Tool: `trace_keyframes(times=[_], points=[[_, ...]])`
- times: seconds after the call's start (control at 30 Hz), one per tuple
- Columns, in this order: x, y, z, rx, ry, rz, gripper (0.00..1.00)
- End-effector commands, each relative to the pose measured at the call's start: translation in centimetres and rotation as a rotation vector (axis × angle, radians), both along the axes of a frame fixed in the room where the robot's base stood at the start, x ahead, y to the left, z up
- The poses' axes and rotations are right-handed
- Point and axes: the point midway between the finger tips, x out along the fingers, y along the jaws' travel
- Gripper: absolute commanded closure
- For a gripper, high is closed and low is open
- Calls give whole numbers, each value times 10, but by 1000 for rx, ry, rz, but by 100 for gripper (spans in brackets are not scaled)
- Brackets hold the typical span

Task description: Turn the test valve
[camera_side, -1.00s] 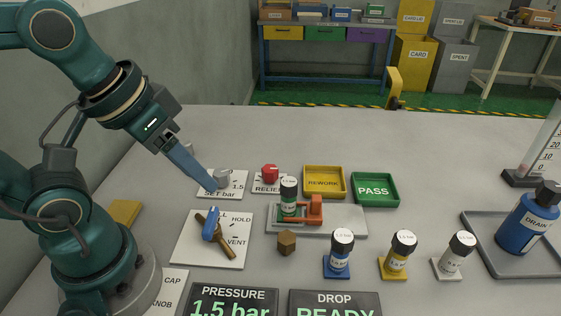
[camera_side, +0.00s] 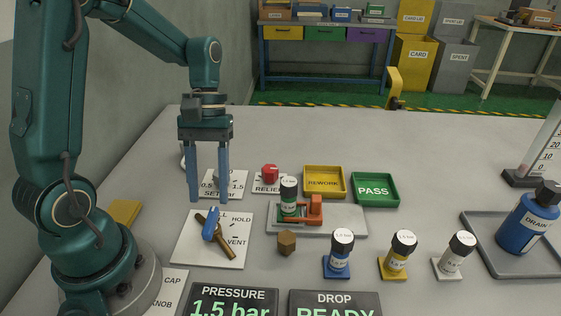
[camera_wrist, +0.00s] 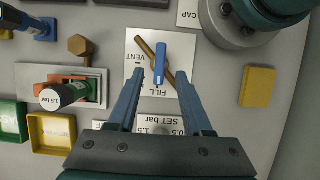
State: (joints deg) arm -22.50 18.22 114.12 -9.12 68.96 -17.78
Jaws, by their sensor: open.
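The test valve is a white plate (camera_side: 208,254) marked FILL, HOLD and VENT, with a brown bar and a blue lever (camera_side: 210,224) on it. In the wrist view the blue lever (camera_wrist: 159,62) points toward FILL, and the brown bar (camera_wrist: 146,47) crosses the plate at a slant. My gripper (camera_side: 209,200) is open and empty, its two blue fingers pointing down. It is above and behind the valve plate, near the SET bar plate (camera_side: 236,184), touching neither lever nor bar. In the wrist view the fingers (camera_wrist: 158,78) lie either side of the lever.
A red RELIEF knob (camera_side: 270,174) is right of the SET plate. A clamp fixture (camera_side: 345,222) holds a green-banded column (camera_side: 289,197). REWORK (camera_side: 325,167) and PASS (camera_side: 374,176) trays stand behind it. A brown hex piece (camera_side: 286,242) sits right of the valve. The pressure display (camera_side: 232,303) reads 1.5 bar.

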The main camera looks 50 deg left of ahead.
Motion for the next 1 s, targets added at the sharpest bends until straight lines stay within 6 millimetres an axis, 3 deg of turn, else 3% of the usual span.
trace_keyframes(times=[0.33, 0.7, 0.83, 1.0], points=[[-12, -11, -35, -1, 2, -3, 50], [-13, -12, -41, 2, -2, -3, 50], [-13, -12, -41, 2, -2, -3, 100], [-13, -12, -41, 2, -2, -4, 100]])
